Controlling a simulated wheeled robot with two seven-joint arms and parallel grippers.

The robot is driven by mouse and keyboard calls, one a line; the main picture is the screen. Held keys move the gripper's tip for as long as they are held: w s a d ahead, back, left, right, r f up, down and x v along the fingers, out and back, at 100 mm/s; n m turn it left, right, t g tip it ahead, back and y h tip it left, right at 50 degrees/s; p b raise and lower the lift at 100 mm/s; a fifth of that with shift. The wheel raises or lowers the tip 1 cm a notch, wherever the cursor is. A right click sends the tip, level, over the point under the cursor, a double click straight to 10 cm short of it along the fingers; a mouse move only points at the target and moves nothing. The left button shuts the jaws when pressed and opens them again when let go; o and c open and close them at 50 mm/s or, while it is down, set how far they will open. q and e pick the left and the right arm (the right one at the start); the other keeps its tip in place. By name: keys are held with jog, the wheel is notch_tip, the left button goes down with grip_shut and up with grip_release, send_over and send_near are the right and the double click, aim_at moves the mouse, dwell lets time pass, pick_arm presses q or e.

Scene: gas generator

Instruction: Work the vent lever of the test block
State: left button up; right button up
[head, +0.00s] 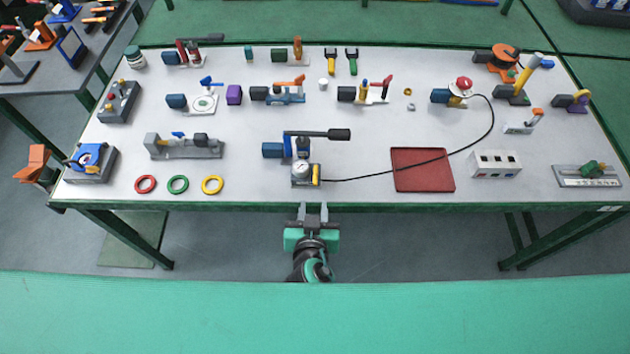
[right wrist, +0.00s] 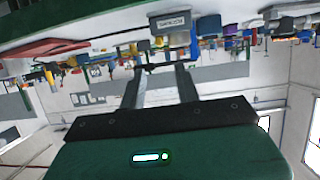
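Several small fixtures with levers stand on the white table, and I cannot tell for sure which is the test block. Nearest my gripper is a blue and grey block with a round gauge (head: 301,171) and a long black-handled lever (head: 320,133) lying out to the right. A block with an orange lever (head: 290,84) and one with a red lever (head: 386,84) stand behind it. My right gripper (head: 312,208) is open and empty, in front of the table's near edge. Its two parted fingers show in the right wrist view (right wrist: 160,85). My left gripper is not in view.
A black cable (head: 370,176) runs from the gauge block across a red tray (head: 422,170) to a red-topped fixture (head: 461,86). Red, green and yellow rings (head: 178,184) lie at the front left. A white socket box (head: 495,164) stands right of the tray.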

aim_at(315, 180)
jog(key=p+x, duration=0.2)
jog(key=x, duration=0.7)
jog(key=shift+w+f, duration=0.2)
jog(key=shift+w, duration=0.15)
grip_shut()
